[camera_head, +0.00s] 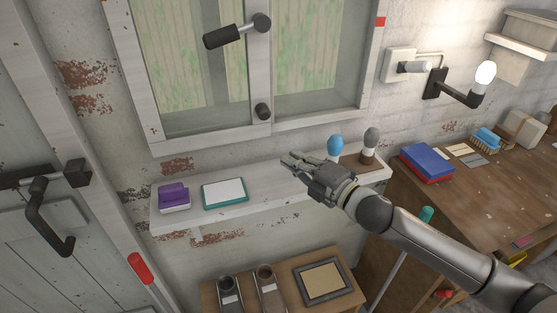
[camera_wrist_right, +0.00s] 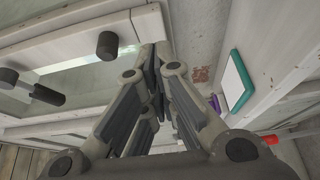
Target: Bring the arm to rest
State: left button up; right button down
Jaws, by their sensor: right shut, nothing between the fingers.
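My right gripper (camera_head: 289,163) is in front of the white window shelf (camera_head: 250,197), its arm coming in from the lower right. Its fingers are shut and empty. In the right wrist view the closed fingers (camera_wrist_right: 155,60) point toward the wall and window frame, with nothing between them. My left gripper is not in view.
On the shelf are a purple item (camera_head: 173,195), a teal-edged white pad (camera_head: 225,192), a blue-topped item (camera_head: 335,146) and a grey-topped item (camera_head: 371,140). The window (camera_head: 262,55) is above. A wooden desk (camera_head: 470,195) with a blue-and-red book stack (camera_head: 427,162) stands right.

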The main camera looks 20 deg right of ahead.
jog(key=s+f+m+g+h, duration=0.5)
jog(key=s+f+m+h, duration=0.2)
jog(key=s+f+m, duration=0.8)
jog(key=s+f+m+g, duration=0.3)
jog(key=s+f+g, duration=0.1)
jog(key=s, duration=0.5)
jog(key=s+f+m+g, duration=0.3)
jog(key=s+f+g, duration=0.1)
jog(key=s, duration=0.5)
notch_tip(320, 180, down, 25)
jog(key=g, duration=0.1)
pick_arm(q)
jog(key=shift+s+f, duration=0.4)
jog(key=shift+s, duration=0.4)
pick_arm(e)
jog(key=s+d+f+g, duration=0.1)
jog(key=s+d+f, duration=0.1)
jog(key=s+f, duration=1.5)
jog(key=shift+s+f+h, duration=0.15)
jog(key=shift+s+h, duration=0.15)
jog(key=shift+s, duration=0.25)
